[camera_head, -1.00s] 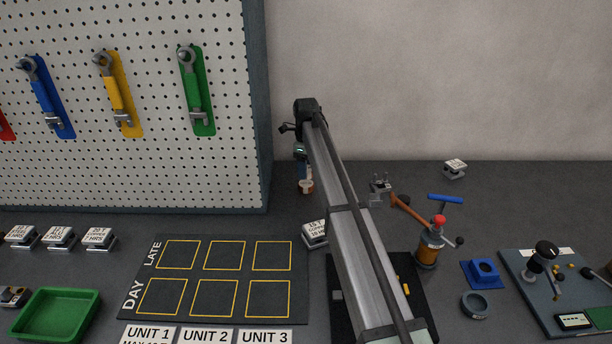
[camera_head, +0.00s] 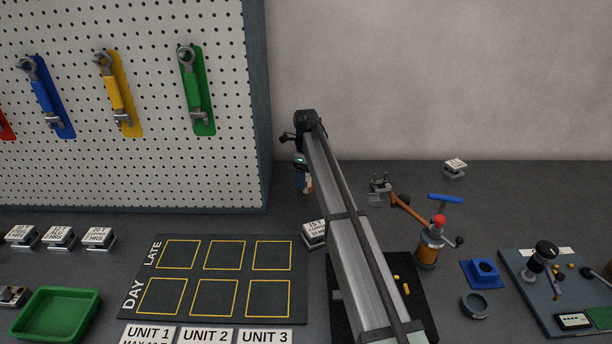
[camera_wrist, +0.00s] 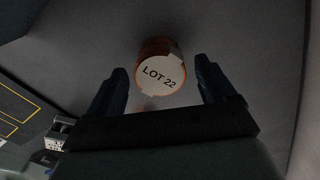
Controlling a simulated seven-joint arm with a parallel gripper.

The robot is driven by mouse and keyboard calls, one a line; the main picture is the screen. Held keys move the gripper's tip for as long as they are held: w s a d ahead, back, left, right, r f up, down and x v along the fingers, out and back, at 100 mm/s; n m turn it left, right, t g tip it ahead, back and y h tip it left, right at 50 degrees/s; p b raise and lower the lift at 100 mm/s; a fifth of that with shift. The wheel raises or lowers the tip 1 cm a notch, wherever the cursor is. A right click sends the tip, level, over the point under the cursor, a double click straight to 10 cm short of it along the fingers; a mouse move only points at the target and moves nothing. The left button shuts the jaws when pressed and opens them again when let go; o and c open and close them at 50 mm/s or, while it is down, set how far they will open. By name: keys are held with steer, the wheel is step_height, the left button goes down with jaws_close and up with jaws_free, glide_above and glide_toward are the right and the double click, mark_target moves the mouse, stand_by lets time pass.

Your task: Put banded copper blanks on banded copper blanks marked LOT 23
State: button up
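A round copper stack with a white top marked LOT 22 (camera_wrist: 158,73) is in the wrist view, ahead of and between my two fingers, with a gap on each side. My gripper (camera_wrist: 160,82) is open, and its dark fingers touch nothing that I can see. In the head view my gripper (camera_head: 303,182) points down at the back of the bench, right of the pegboard. A sliver of the copper stack (camera_head: 309,186) shows beside it, mostly hidden by the gripper. I cannot make out a label reading LOT 23 in either view.
A weight-like block marked 15 T (camera_head: 314,234) stands near my arm. A dark mat with yellow squares (camera_head: 215,317) and a green tray (camera_head: 93,325) lie left. A clamp (camera_head: 380,188), an orange-bodied tool (camera_head: 428,248) and a blue fixture (camera_head: 481,273) stand right.

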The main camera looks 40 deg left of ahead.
step_height(320, 180, up, 12)
steer(key=shift+r, duration=0.15)
stand_by(0.7)
